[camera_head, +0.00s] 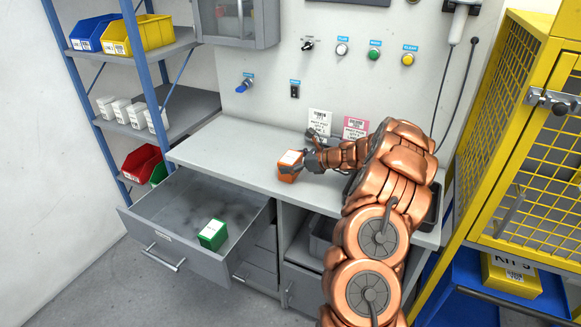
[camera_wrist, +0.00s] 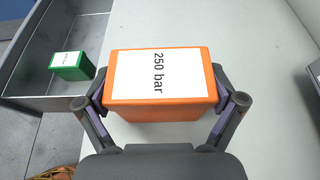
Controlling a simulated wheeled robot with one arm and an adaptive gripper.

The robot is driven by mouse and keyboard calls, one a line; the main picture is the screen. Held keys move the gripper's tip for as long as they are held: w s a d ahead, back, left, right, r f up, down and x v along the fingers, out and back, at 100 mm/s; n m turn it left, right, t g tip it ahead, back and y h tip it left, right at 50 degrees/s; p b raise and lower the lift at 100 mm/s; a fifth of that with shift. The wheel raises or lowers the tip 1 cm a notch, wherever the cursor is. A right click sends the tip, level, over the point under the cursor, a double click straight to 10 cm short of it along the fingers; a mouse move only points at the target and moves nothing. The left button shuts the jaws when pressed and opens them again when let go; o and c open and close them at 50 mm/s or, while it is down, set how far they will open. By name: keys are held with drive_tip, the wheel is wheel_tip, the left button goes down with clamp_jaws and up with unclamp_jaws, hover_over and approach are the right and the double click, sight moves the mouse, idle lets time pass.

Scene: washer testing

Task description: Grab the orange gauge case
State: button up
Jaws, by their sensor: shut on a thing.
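The orange gauge case (camera_head: 288,175) is a small box with a white top label. In the wrist view the orange gauge case (camera_wrist: 160,115) fills the middle, and its label reads "250 bar". My gripper (camera_head: 300,165) is at the case over the grey worktop, near its front edge. In the wrist view, my gripper (camera_wrist: 158,100) has one finger on each side of the case and is shut on it. I cannot tell whether the case touches the worktop.
A grey drawer (camera_head: 150,215) stands open below the worktop (camera_head: 225,150), with a green case (camera_head: 212,234) inside. Two labelled cards (camera_head: 355,127) stand at the back wall. A blue-framed shelf (camera_head: 185,40) with bins is at left, a yellow mesh cage (camera_head: 540,130) at right.

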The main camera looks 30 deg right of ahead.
drive_tip(key=c, duration=0.3)
drive_tip(key=shift+r, duration=0.15)
drive_tip(key=shift+c, duration=0.2)
